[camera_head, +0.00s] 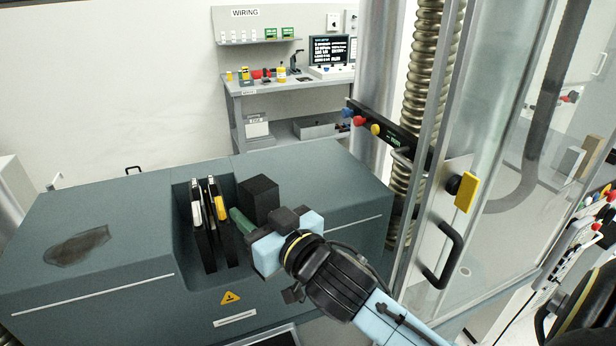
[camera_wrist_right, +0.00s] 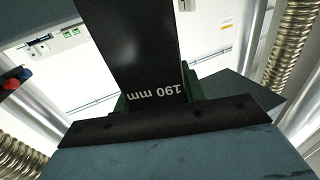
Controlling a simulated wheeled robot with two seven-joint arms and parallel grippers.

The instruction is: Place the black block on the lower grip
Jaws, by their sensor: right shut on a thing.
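The black block (camera_head: 260,198) stands upright at the right side of the recess in the dark green machine base. My right gripper (camera_head: 246,222) has green fingertips and is shut on it. In the right wrist view the black block (camera_wrist_right: 138,60) rises between the green fingers, with "190 mm" printed on its face. Whether its bottom touches anything is hidden by the gripper. I cannot make out the lower grip for certain in either view. My left gripper is not in view.
A glass door (camera_head: 500,120) with a black handle (camera_head: 440,262) and a ribbed column (camera_head: 428,75) stand to the right. The base's left top is mostly clear.

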